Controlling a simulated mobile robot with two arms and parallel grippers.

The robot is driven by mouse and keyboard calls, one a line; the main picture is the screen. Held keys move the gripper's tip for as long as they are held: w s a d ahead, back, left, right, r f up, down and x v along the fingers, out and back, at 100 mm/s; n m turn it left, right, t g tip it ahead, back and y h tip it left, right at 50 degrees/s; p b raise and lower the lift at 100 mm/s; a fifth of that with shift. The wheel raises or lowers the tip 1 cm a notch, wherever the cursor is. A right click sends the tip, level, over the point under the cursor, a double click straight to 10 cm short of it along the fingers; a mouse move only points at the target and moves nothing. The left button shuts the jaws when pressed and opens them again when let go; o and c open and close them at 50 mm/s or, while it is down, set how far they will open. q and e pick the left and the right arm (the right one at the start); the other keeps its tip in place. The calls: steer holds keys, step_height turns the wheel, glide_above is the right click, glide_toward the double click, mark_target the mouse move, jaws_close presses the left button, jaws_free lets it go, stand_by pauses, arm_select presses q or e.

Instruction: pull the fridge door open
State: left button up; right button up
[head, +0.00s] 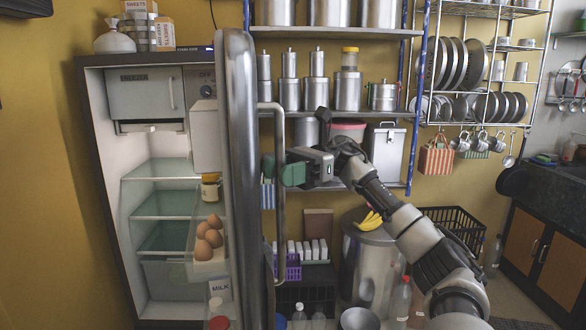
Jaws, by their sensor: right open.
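The fridge door (237,150) stands swung out wide, seen nearly edge-on, and the fridge inside (160,200) shows to its left. A long vertical metal handle (279,235) runs along the door's outer face, on its right side. My right gripper (280,172) comes in from the right and is open at the upper part of the handle. Its green fingers appear on either side of the bar; I cannot tell whether they touch it. My left gripper is out of view.
Brown eggs (209,232) sit in the door's inner shelf. Steel shelves with canisters (348,90) stand behind the door and my right arm. A large steel drum (368,262) with bananas (370,220) on top stands below the arm. Open floor shows at lower right.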

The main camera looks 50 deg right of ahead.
arm_select(q)
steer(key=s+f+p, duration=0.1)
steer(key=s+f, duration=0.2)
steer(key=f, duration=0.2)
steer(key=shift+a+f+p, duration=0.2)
steer(key=shift+p, duration=0.2)
arm_select(e)
steer(key=v, duration=1)
steer(key=shift+d, duration=0.2)
steer(key=shift+s, duration=0.1)
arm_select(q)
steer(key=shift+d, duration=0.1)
